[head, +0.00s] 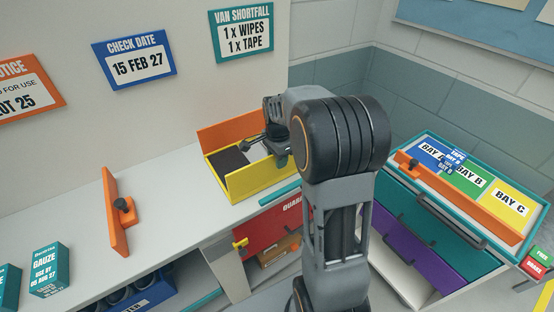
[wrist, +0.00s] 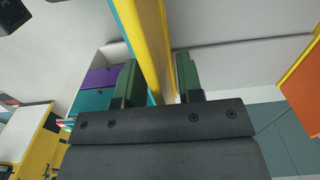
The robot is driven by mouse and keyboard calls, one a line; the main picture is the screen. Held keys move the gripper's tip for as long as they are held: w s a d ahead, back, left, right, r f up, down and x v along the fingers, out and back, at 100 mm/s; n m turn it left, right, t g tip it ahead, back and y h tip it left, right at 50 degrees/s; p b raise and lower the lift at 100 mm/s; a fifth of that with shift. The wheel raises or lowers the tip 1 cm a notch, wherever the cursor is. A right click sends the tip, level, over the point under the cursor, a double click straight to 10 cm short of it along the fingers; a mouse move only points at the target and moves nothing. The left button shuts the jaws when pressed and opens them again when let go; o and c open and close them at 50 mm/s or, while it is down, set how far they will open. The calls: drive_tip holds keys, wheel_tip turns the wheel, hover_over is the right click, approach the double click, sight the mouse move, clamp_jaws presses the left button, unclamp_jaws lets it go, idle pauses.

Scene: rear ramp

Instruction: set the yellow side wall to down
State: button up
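The yellow side wall (head: 262,177) stands upright along the front of an open box on the counter in the head view. The box's orange wall (head: 232,125) stands behind it. My gripper (head: 280,150) is at the box's right end, partly hidden by my arm. In the wrist view, my gripper (wrist: 162,82) has one green finger on each side of a yellow panel edge (wrist: 155,45) with a teal strip beside it. I cannot tell whether the fingers press on it.
A drawer cabinet (head: 440,225) with bay labels stands at the right. The counter between panel and box is clear.

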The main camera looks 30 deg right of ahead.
drive_tip(key=shift+f, duration=0.4)
clamp_jaws()
idle(0.4)
